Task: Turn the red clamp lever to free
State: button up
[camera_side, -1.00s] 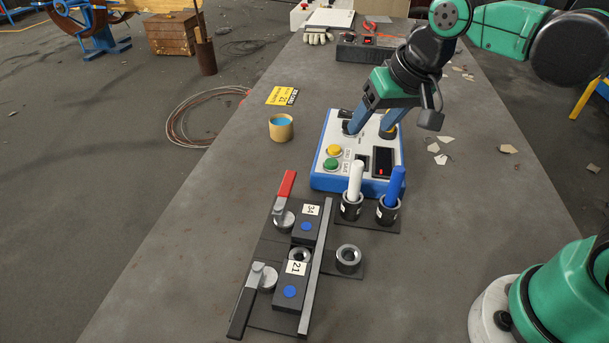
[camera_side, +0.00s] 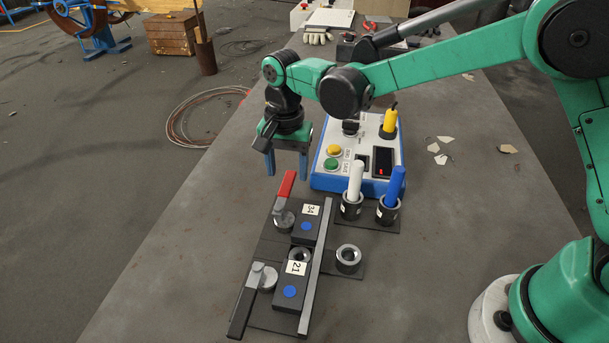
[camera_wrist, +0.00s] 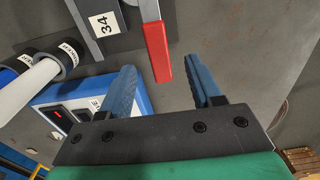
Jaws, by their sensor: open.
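The red clamp lever (camera_side: 286,184) sticks up and away from its grey pivot (camera_side: 284,220) on the dark fixture, beside the block marked 34 (camera_side: 306,226). In the wrist view the red handle (camera_wrist: 157,51) shows at the top, ahead of the space between my fingers. My gripper (camera_side: 287,175) is open and empty, with its blue fingers pointing down just above and behind the lever's red end in the side view. It also shows in the wrist view (camera_wrist: 165,75). No contact with the lever is visible.
A second clamp with a dark handle (camera_side: 243,310) sits by the block marked 21 (camera_side: 289,284). White (camera_side: 355,180) and blue (camera_side: 393,186) rods stand in holders to the right. A blue and white control box (camera_side: 330,185) is close to my gripper's right. The table's left is clear.

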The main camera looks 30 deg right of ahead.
jog(key=shift+f, duration=0.8)
grip_shut()
dwell(0.9)
